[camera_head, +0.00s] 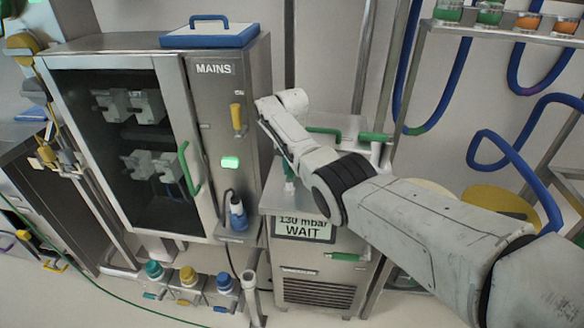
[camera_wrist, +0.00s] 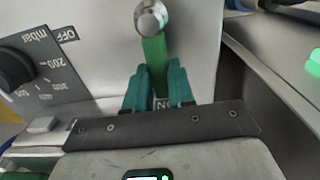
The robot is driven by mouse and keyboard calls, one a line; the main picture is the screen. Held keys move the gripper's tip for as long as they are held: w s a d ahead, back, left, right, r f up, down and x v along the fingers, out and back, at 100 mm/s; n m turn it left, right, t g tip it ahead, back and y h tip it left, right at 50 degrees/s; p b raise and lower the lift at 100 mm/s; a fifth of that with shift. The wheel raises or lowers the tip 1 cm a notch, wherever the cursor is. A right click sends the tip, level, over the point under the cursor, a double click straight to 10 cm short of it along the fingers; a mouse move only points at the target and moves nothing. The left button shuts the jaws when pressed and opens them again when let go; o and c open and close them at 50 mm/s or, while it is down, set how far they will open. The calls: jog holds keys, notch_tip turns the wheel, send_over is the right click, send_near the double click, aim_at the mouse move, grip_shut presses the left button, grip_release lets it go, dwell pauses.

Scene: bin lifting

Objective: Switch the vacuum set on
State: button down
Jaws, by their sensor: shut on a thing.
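The vacuum set is the steel box with a "130 mbar WAIT" display (camera_head: 303,226), right of the glass-door cabinet in the head view. In the wrist view a green lever (camera_wrist: 154,50) hangs from a round metal pivot. My gripper (camera_wrist: 156,76) has its teal fingers closed on both sides of the lever's lower part. A label partly hidden by the fingers sits below them and seems to read "ON" upside down. A black dial (camera_wrist: 14,68) with "mbar" and "OFF" markings is at left.
The steel cabinet marked "MAINS" (camera_head: 213,69) stands left of my arm, with a yellow lever (camera_head: 237,118), a lit green lamp (camera_head: 230,162) and a green door handle (camera_head: 189,168). Blue hoses (camera_head: 510,155) hang at right below a shelf of jars (camera_head: 489,14). Several capped bottles stand below the cabinet.

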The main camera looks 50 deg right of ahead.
aim_at(291, 169)
jog(key=shift+w, duration=0.1)
jog(key=c, duration=1)
grip_release()
jog(key=shift+o, duration=0.2)
jog(key=shift+r, duration=0.1)
notch_tip(291, 169, up, 11)
jog(key=shift+f, duration=0.2)
